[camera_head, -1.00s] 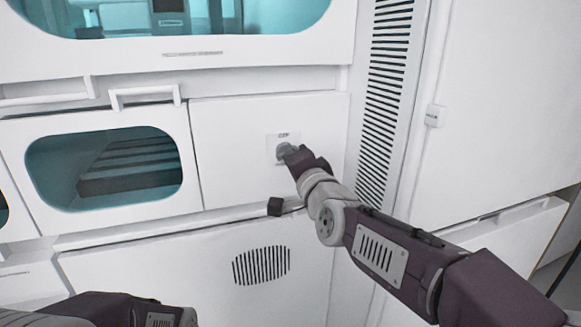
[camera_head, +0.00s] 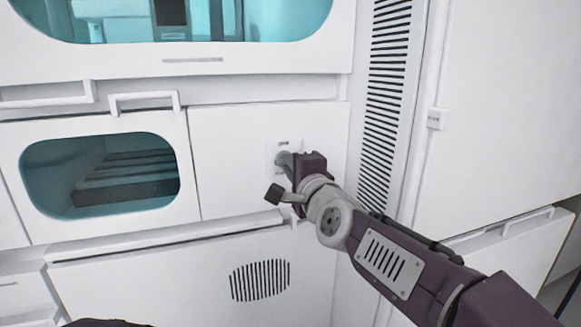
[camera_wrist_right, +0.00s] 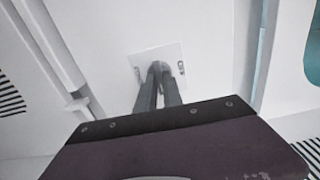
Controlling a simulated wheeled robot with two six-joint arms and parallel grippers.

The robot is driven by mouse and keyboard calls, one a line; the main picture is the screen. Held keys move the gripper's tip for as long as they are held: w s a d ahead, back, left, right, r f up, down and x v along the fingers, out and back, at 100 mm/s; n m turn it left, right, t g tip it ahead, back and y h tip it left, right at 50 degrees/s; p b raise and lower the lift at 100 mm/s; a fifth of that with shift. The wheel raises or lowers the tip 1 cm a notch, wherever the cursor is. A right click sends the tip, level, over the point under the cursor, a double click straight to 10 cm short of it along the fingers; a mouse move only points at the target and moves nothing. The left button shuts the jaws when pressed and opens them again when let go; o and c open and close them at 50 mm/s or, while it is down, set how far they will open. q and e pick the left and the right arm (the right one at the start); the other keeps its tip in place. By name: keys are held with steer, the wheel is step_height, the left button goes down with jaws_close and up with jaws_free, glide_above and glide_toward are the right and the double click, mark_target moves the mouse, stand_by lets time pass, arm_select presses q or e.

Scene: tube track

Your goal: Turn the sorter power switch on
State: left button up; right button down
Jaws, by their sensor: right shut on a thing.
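A teal-windowed compartment (camera_head: 40,150) with a handle (camera_head: 145,95) is left of the plate. A vent strip (camera_head: 385,100) and a small wall box (camera_head: 437,118) are to the right.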

steer(key=c, duration=1.5)
jaws_free()
steer(key=p+v, duration=0.7)
steer(key=v, duration=0.2)
